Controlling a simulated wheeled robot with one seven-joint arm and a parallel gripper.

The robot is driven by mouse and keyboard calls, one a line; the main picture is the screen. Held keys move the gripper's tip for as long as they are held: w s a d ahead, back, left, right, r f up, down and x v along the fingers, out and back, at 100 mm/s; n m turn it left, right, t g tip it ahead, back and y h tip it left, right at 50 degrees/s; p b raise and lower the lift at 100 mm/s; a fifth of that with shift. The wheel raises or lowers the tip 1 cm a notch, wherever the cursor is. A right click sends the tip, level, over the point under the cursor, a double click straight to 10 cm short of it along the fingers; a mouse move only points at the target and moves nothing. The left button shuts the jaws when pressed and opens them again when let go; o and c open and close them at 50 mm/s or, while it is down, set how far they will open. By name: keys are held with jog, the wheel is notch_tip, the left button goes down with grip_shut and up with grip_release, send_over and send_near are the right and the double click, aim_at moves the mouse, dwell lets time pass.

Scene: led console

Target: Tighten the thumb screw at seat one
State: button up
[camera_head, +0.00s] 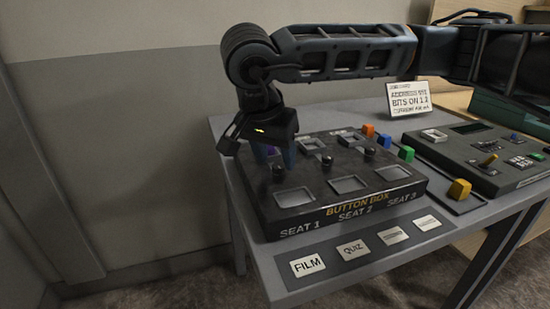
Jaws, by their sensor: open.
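The black button box (325,203) sits on the grey table, with SEAT 1, SEAT 2 and SEAT 3 lettered along its front edge. A dark knob (278,171), which looks like the seat one thumb screw, stands behind the empty front left square recess (294,197). Similar knobs stand at seat two (328,161) and seat three (370,152). My gripper (257,149) is open above the back left of the box, behind the seat one knob. It partly hides a purple and blue item (272,153) there. I cannot tell whether it touches anything.
A second console (475,155) and a white sign (408,101) stand at right. Cards lie in front, including FILM (307,264).

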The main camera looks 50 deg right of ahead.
jog(key=shift+x, duration=0.8)
jog(key=shift+c, duration=0.4)
grip_shut()
